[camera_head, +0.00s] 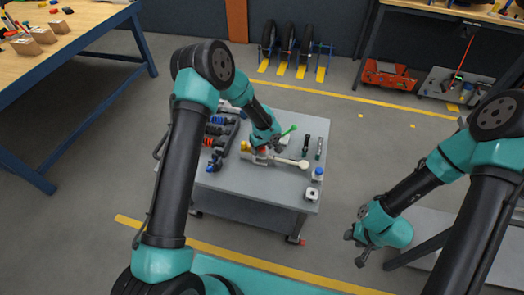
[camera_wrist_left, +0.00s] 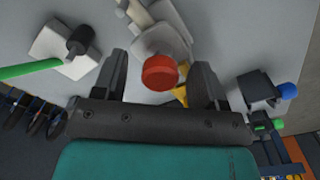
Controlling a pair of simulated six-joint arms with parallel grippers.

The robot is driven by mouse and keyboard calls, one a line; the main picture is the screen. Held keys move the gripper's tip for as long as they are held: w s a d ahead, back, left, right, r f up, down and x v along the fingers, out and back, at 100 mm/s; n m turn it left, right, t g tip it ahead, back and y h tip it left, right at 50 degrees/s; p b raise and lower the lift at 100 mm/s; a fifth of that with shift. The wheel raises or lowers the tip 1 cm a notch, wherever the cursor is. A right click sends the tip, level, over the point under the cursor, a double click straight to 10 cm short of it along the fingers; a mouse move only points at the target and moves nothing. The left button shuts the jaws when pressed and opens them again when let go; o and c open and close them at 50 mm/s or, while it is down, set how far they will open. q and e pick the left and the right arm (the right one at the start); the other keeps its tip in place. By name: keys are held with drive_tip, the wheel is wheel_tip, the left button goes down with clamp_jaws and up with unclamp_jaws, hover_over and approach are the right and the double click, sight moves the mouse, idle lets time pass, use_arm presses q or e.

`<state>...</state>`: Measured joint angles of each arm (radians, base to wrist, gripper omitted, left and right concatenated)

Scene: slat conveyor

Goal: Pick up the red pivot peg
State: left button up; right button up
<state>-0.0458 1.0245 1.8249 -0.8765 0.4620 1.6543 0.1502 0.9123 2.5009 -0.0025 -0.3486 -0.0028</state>
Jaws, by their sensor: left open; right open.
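The red pivot peg (camera_wrist_left: 160,72) shows its round red cap in the left wrist view, between the two fingers of my left gripper (camera_wrist_left: 161,85). It stands at the end of a pale part (camera_wrist_left: 160,38). The fingers are apart, with a visible gap beside the cap. In the head view my left gripper (camera_head: 266,147) is low over the grey cart, at the pale part, and mostly covers the peg. My right gripper (camera_head: 362,246) is open and empty, off the cart to the right.
The grey cart top (camera_head: 235,183) carries black parts with blue and red pieces (camera_head: 215,142) at left. A green-handled tool (camera_head: 289,130) lies close behind my left gripper. A blue-capped item (camera_head: 318,173) and a white block (camera_head: 312,194) stand at the right edge.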

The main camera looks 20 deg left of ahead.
use_arm(q)
drive_tip(key=shift+c, duration=0.2)
drive_tip(key=c, duration=1)
drive_tip(key=shift+r, duration=0.1)
wheel_tip(320, 180, up, 10)
drive_tip(key=shift+f, duration=0.1)
drive_tip(key=shift+d, duration=0.1)
idle(0.5)
